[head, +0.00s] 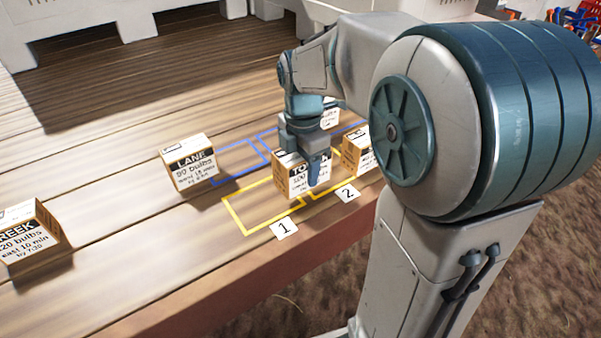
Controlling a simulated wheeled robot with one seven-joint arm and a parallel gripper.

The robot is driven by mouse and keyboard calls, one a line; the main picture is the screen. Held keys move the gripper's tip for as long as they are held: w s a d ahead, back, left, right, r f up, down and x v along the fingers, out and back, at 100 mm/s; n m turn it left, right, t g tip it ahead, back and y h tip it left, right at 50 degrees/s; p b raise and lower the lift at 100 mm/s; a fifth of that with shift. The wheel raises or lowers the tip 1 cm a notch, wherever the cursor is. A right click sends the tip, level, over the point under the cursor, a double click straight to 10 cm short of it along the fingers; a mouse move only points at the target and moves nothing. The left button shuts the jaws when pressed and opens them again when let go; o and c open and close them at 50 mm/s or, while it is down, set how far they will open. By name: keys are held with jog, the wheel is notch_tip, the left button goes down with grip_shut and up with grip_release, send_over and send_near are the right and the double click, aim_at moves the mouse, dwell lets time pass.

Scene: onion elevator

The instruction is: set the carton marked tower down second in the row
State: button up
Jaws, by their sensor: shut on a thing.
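My gripper (312,172) is shut on a carton (288,178) whose lettering begins "TO" and "100"; a finger covers the rest of the word. The carton is upright over the far side of the yellow outlines, near where outline 1 meets outline 2. I cannot tell whether it touches the table. Yellow outline 1 (236,218) is empty, with tag 1 (285,229) in front.
Another carton (357,151) stands close right of the held one, partly hidden by my arm. A further carton (331,116) is behind my gripper. A carton ending "REEK" (32,238) is far left.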

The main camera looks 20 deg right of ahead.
aim_at(303, 178)
jog(key=shift+f, duration=1.8)
jog(key=shift+f, duration=0.1)
jog(key=shift+f, duration=0.15)
jog(key=o, duration=1.3)
jog(key=shift+r, duration=0.2)
